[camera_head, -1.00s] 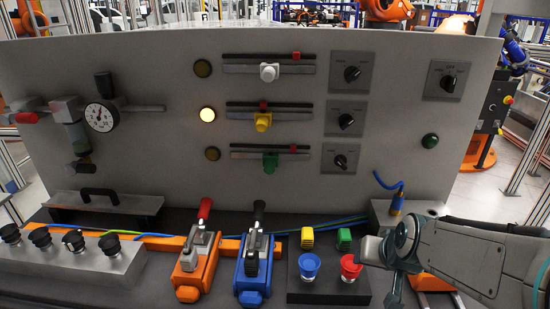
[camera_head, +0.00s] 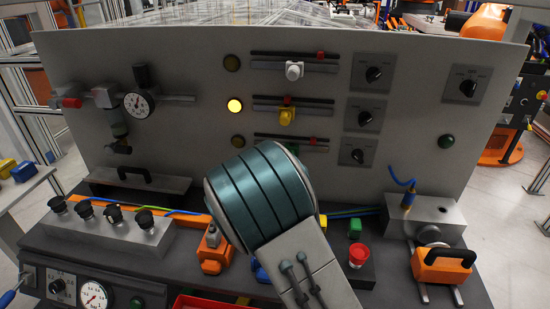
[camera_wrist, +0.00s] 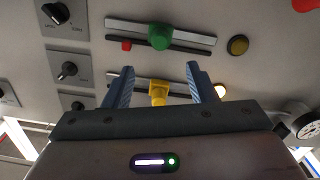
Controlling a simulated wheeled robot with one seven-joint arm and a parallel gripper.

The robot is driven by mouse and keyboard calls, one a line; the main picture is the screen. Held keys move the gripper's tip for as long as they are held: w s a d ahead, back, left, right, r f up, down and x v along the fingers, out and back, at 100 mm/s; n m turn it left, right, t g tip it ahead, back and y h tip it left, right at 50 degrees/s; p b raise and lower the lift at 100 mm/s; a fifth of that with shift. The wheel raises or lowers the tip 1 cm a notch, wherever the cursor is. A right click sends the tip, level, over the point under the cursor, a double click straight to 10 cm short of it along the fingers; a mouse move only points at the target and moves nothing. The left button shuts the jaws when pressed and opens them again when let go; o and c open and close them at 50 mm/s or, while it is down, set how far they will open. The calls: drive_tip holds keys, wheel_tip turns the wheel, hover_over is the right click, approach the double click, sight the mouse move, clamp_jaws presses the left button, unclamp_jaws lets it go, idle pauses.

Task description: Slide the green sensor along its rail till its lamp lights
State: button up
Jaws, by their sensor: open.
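The green sensor (camera_wrist: 160,36) sits on its rail (camera_wrist: 195,37) in the wrist view, which shows the panel upside down. A red mark (camera_wrist: 126,45) on its scale lies to one side of it. In the head view the sensor (camera_head: 291,148) is partly hidden by my arm, left of its red mark (camera_head: 313,141). Its lamp (camera_head: 237,141) is dark; the wrist view also shows this lamp (camera_wrist: 237,45) dark. My gripper (camera_wrist: 160,69) is open and empty, its fingertips apart from the green sensor, by the yellow sensor's rail. My arm hides the gripper in the head view.
The yellow sensor (camera_head: 286,116) is below its red mark and its lamp (camera_head: 234,105) is lit. The white sensor (camera_head: 294,70) is on the top rail, its lamp (camera_head: 232,63) dark. Knobs (camera_head: 366,114) stand right of the rails. Clamps and buttons (camera_head: 358,255) crowd the bench below.

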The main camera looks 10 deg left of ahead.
drive_tip(key=w+p, duration=0.2)
drive_tip(key=w, duration=0.5)
drive_tip(key=w+p, duration=0.2)
drive_tip(key=w, duration=0.5)
drive_tip(key=shift+d, duration=0.2)
drive_tip(key=shift+s, duration=0.1)
